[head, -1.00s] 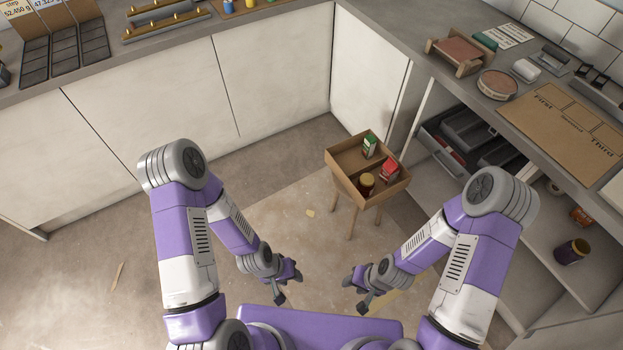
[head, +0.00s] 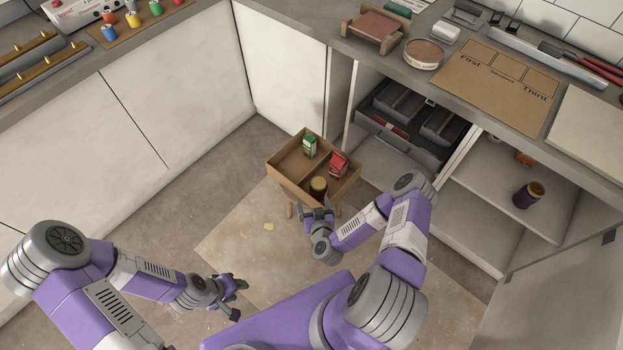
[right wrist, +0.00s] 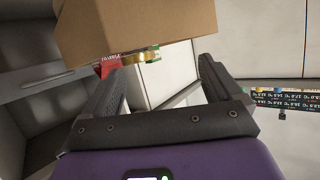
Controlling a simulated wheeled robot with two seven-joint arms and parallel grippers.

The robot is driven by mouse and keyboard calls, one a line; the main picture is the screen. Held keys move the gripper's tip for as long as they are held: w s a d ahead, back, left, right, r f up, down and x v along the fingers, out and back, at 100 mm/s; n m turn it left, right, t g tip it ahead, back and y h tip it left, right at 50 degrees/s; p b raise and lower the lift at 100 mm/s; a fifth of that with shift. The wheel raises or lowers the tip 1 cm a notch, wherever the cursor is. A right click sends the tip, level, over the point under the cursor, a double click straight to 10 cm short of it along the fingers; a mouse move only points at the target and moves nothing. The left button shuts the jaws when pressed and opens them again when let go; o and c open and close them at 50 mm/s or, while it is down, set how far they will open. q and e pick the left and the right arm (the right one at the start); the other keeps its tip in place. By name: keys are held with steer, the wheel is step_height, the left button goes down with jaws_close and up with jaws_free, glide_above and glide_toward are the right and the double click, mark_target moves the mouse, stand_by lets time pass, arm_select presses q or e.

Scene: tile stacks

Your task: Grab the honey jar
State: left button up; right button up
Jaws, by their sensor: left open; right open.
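A small jar with a gold lid (head: 318,186) stands in the near compartment of a wooden box on legs (head: 283,178). Another dark jar with a yellowish lid (head: 528,196) stands on the open shelf at right. I cannot read either label to tell which is honey. My right gripper (head: 316,209) is open and empty, just in front of the box's near side, below the first jar. In the right wrist view its open fingers (right wrist: 162,78) point at the box's brown wall (right wrist: 135,25). My left gripper (head: 240,297) is open and empty, low over the floor at left.
A green carton (head: 309,146) and a red packet (head: 338,165) are also in the box. An open drawer with dark trays (head: 400,125) is behind it at right. The counter (head: 375,55) overhangs the shelves. The floor around the box is mostly clear.

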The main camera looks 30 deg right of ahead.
mark_target(319, 184)
steer(key=w+d+b, duration=0.1)
steer(key=w, duration=0.1)
steer(key=w+d+f+h+b, duration=0.1)
steer(key=w+d, duration=0.1)
steer(key=w+d+f+h+b, duration=0.1)
steer(key=w+d, duration=0.1)
steer(key=shift+d+m, duration=0.25)
steer(key=shift+m, duration=0.15)
steer(key=shift+w+d, duration=0.2)
steer(key=shift+w, duration=0.25)
arm_select(q)
steer(key=f, duration=0.1)
steer(key=w+f, duration=0.1)
steer(key=f, duration=0.1)
steer(key=shift+f, duration=0.2)
arm_select(e)
steer(key=shift+r, duration=0.1)
steer(key=c, duration=1.6)
